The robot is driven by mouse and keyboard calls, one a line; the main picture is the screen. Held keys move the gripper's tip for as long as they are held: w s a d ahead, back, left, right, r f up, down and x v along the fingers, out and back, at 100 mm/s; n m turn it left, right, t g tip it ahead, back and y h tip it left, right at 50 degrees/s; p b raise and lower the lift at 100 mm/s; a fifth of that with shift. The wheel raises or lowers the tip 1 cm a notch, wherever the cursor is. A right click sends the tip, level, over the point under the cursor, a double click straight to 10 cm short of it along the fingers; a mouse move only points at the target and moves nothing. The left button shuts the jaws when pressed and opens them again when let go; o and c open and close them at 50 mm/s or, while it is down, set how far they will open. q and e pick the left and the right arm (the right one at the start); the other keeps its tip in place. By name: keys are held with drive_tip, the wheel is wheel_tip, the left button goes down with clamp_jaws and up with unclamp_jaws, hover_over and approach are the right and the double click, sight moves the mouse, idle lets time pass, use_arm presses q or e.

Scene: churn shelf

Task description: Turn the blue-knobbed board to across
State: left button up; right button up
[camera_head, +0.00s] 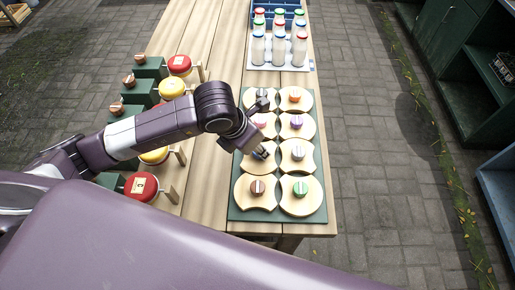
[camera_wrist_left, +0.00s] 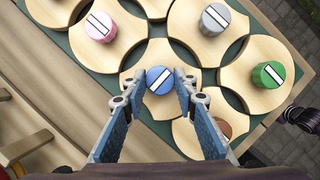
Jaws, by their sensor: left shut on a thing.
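The blue knob (camera_wrist_left: 160,80) sits between the fingertips of my left gripper (camera_wrist_left: 158,84), which is shut on it, in the left wrist view. Its pale wooden board (camera_wrist_left: 152,54) has curved sides and lies among the other boards on the green base. The knob's white stripe slants up to the right there, roughly crosswise to the stripes on the grey knob (camera_wrist_left: 215,18) and green knob (camera_wrist_left: 268,74). In the head view my left gripper (camera_head: 260,152) reaches down onto the blue-knobbed board and mostly hides its knob.
Neighbouring boards carry pink (camera_head: 259,121), brown (camera_head: 257,187) and other knobs, close around on the green base (camera_head: 236,212). Yellow and red round-topped items, such as one red item (camera_head: 141,186), stand left.

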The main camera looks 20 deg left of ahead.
use_arm(q)
drive_tip(key=shift+r, duration=0.1)
idle(0.4)
drive_tip(key=o, duration=1.2)
drive_tip(key=shift+c, duration=0.2)
drive_tip(key=v, duration=1.2)
